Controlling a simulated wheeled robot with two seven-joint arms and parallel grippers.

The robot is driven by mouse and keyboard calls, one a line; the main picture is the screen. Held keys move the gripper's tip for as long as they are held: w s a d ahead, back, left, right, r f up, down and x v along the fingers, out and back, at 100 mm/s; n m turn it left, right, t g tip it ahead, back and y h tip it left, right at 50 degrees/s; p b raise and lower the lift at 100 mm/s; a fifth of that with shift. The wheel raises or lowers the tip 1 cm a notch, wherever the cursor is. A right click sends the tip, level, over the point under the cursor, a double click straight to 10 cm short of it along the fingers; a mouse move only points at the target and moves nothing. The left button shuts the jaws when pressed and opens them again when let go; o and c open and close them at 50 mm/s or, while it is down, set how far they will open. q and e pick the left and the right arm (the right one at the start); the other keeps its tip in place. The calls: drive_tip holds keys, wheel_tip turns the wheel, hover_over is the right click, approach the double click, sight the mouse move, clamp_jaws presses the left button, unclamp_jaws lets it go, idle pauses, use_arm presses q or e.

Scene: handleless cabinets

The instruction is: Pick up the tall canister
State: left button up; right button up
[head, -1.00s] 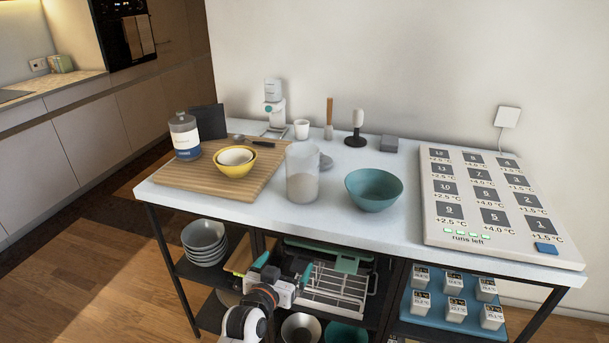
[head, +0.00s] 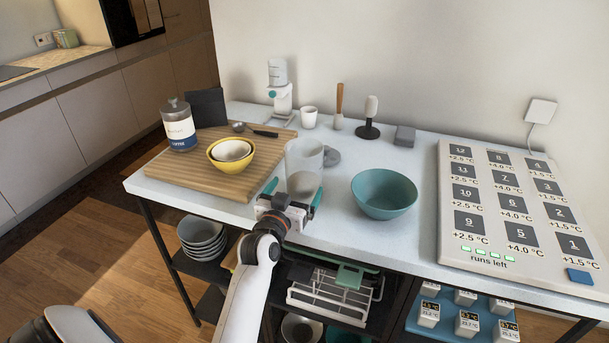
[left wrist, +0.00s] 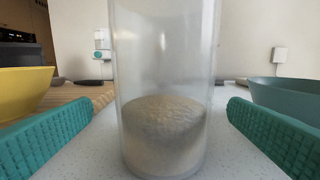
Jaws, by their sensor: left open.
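The tall canister (head: 304,166) is a clear cylinder partly filled with pale powder. It stands upright on the white tabletop, between the cutting board and the teal bowl. It also fills the middle of the left wrist view (left wrist: 165,90). My left gripper (head: 293,196) is open at the near side of the canister, just in front of its lower part. In the left wrist view its teal fingers (left wrist: 160,125) lie to the left and right of the canister, with gaps on both sides. My right gripper is not in view.
A yellow bowl (head: 231,155) on the cutting board (head: 165,167) is left of the canister. A teal bowl (head: 384,194) is close on its right.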

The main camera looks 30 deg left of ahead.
use_arm(q)
drive_tip(key=shift+w+a, duration=0.15)
drive_tip(key=shift+w, duration=0.55)
drive_tip(key=x, duration=0.3)
drive_tip(key=shift+w+p, duration=0.35)
drive_tip(key=shift+p, duration=0.05)
drive_tip(key=shift+w, duration=0.4)
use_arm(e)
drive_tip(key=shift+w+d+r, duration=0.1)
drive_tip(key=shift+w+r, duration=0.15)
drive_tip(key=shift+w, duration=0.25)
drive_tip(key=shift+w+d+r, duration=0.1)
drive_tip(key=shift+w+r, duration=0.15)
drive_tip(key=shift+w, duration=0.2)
use_arm(q)
drive_tip(key=shift+c, duration=0.2)
drive_tip(key=c, duration=1.5)
drive_tip(key=shift+r, duration=0.15)
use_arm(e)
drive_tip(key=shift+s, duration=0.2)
